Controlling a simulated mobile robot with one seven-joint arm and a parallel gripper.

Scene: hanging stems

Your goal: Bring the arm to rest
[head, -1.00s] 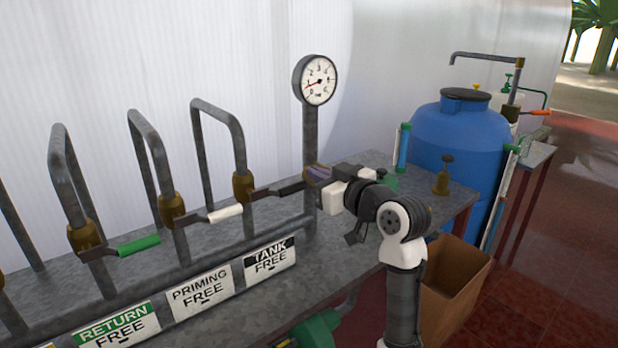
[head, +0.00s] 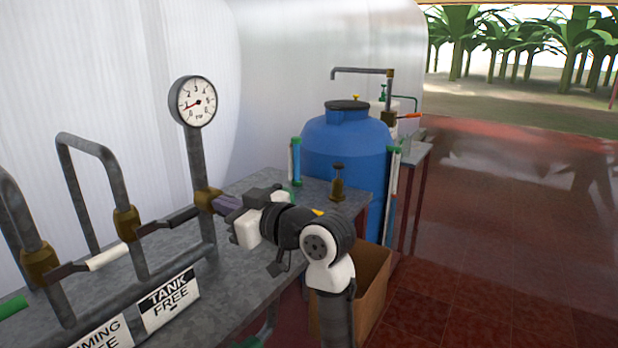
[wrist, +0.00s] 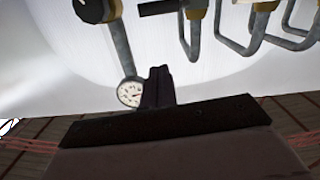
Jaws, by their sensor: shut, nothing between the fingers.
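My arm shows in the head view, folded over the right part of the grey metal bench (head: 240,262). My gripper (head: 222,204) points left towards the foot of the pressure gauge's post and is shut with nothing in it. In the wrist view the dark closed fingers (wrist: 158,84) stand up in front of the pale wall. The round white gauge (head: 193,101) is on its grey post; it also shows in the wrist view (wrist: 130,93). In the head view the fingertips overlap the brass fitting (head: 206,200) on the post; I cannot tell whether they touch.
Bent pipes with brass valves (head: 126,223) and black, white and green levers stand left of my gripper. A blue tank (head: 345,150) is behind the bench's right end. A brass valve (head: 338,185) stands there. A cardboard box (head: 372,285) is below. Red floor (head: 500,250) is open at right.

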